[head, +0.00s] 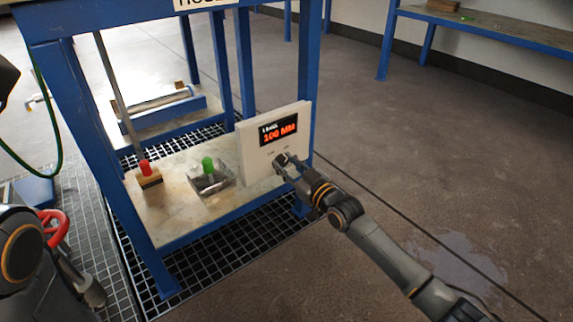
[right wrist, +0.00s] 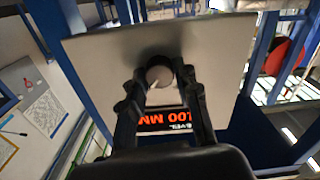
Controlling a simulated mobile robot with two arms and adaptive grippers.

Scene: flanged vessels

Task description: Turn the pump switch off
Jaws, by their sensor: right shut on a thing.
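The pump switch seems to be the round pale knob (right wrist: 158,77) on a white panel (head: 247,160) that stands on the low shelf. The panel's display (head: 278,130) reads 100 MM in red digits. My right gripper (head: 281,161) is at the panel's face below the display. In the right wrist view its fingers (right wrist: 158,84) are shut on the knob, one on each side. A thin mark shows on the knob's face, but I cannot tell which setting it points to. In the head view the fingers mostly hide the knob. My left gripper is not clearly in view.
On the shelf (head: 180,215) left of the panel stand a red-topped switch (head: 146,172) and a green-topped one (head: 208,168). Blue table legs (head: 309,60) frame the shelf. A red handwheel (head: 55,228) is at the lower left.

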